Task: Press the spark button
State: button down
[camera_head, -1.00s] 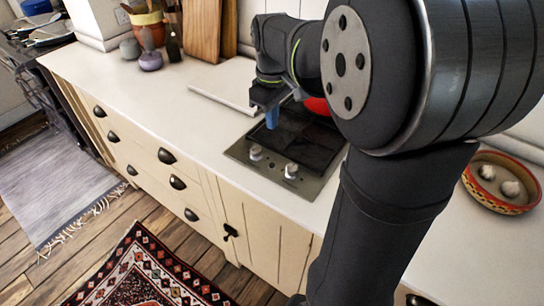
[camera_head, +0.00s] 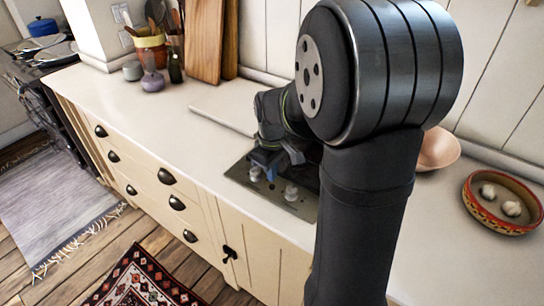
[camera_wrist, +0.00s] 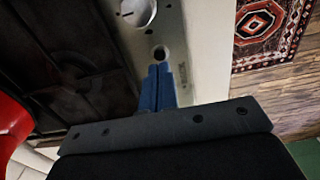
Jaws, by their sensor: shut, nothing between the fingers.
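The hob (camera_head: 300,210) is set in the worktop, with a metal control strip (camera_wrist: 183,60) along its front edge. Two pale knobs stand on the strip, a left knob (camera_head: 255,173) and a right knob (camera_head: 291,192). In the wrist view, one knob (camera_wrist: 138,12) shows at the top, and a small round spark button (camera_wrist: 160,53) lies just below it. My gripper (camera_wrist: 157,70) has its blue fingers shut together and empty. The fingertips are right beside the button's near edge in that view; I cannot tell whether they touch it.
A red object (camera_wrist: 10,125) is at the left of the wrist view, by the dark hob top (camera_wrist: 70,60). A bowl with garlic (camera_head: 502,205) and a pink bowl (camera_head: 438,150) are at right.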

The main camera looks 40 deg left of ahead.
aim_at(272, 187)
jog(key=shift+f, duration=1.4)
jog(key=shift+f, duration=0.5)
jog(key=shift+s+d+f, duration=0.15)
jog(key=shift+f, duration=0.35)
notch_tip(272, 187, up, 15)
jog(key=shift+a, duration=0.2)
